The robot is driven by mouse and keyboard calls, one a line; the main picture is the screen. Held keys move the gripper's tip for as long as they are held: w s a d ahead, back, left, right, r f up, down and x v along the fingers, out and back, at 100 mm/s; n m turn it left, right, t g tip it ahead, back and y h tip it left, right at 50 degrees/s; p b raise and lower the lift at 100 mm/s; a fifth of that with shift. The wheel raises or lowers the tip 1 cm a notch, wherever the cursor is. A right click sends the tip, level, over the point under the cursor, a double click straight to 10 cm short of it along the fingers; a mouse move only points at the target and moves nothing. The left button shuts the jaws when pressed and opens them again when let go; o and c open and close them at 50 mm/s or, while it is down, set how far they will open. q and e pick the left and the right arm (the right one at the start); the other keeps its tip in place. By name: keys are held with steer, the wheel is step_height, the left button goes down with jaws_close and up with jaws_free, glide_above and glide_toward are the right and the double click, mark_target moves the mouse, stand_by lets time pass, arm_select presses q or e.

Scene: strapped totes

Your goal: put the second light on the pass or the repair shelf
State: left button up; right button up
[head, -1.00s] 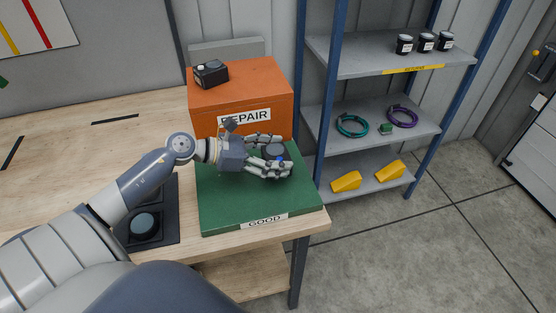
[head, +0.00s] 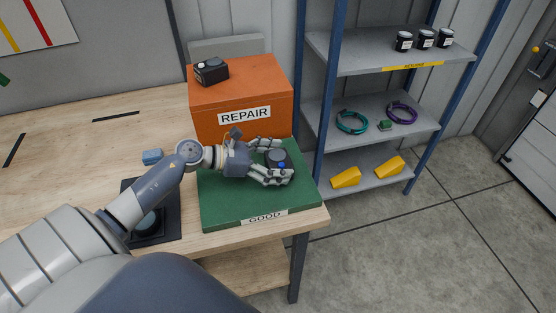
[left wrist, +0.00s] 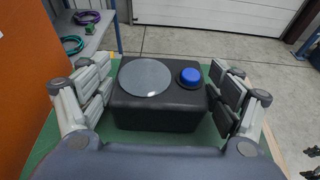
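The light is a dark box with a grey disc and a blue button. It sits on the green GOOD pad (head: 225,205), and its top shows in the head view (head: 277,157). In the left wrist view the light (left wrist: 158,112) stands upright between my left fingers. My left gripper (head: 279,162) is open around it, with a narrow gap at the fingertips on both sides. Another black light (head: 211,72) with a pale button rests on top of the orange REPAIR box (head: 215,100).
A black plate with a round part (head: 150,222) lies on the wooden table, partly under my left arm. A small blue block (head: 152,157) is behind the arm. A metal shelf (head: 385,135) at the right holds dark jars, coiled rings and yellow wedges.

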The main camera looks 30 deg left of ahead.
stand_by(0.3)
arm_select(q)
steer(key=shift+r, duration=0.15)
steer(key=shift+s+a, duration=0.15)
steer(key=b+v, duration=0.3)
steer(key=v, duration=0.7)
steer(key=shift+s, duration=0.15)
steer(key=shift+s+a+r+b, duration=0.3)
steer(key=shift+s+a+r, duration=0.1)
steer(key=shift+s, duration=0.05)
